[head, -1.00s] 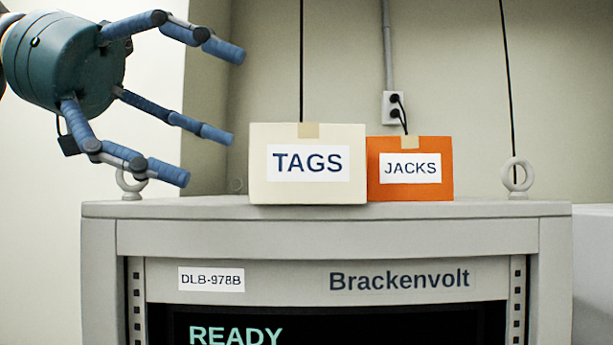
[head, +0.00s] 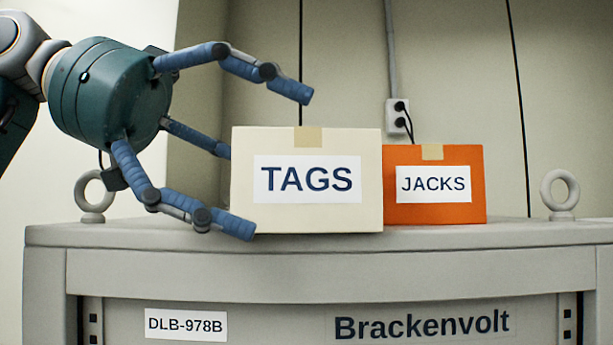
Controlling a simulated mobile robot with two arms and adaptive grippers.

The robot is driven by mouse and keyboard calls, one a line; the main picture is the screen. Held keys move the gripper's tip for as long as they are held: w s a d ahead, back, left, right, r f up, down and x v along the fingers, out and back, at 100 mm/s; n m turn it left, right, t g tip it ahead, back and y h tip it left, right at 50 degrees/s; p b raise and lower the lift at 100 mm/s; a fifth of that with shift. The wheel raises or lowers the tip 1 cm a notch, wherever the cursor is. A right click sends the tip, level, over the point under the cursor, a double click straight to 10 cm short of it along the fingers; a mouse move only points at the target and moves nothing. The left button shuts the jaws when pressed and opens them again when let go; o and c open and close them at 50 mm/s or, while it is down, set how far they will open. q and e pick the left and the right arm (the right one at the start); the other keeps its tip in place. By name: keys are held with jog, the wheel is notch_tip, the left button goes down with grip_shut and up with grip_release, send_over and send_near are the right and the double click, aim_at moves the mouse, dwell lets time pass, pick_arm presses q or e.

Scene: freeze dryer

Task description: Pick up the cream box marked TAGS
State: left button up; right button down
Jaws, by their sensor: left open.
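The cream box marked TAGS (head: 307,218) stands upright on top of the grey cabinet, with a tan tape strip over its top edge. My left gripper (head: 272,160) is open at the box's left side. Its upper finger reaches above the box's top edge, and its lower finger overlaps the box's lower left corner in the picture. The tip of a further finger is hidden behind the box's left edge. I cannot tell whether any finger touches the box. My right gripper is not in view.
An orange box marked JACKS (head: 434,213) stands close against the cream box's right side. The grey cabinet (head: 300,275) has a lifting ring at left (head: 95,197) and one at right (head: 560,195). A wall outlet (head: 397,117) with cords is behind.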

aim_at(300, 179)
pick_arm(q)
jog(key=shift+f+p+x, duration=0.2)
jog(key=shift+p+x, duration=0.2)
jog(key=shift+x, duration=0.8)
jog(key=shift+d+f, duration=0.25)
jog(key=shift+d, duration=0.35)
jog(key=shift+a, duration=0.1)
jog(key=c, duration=1.4)
jog(key=shift+o, duration=0.2)
jog(key=shift+r, duration=0.1)
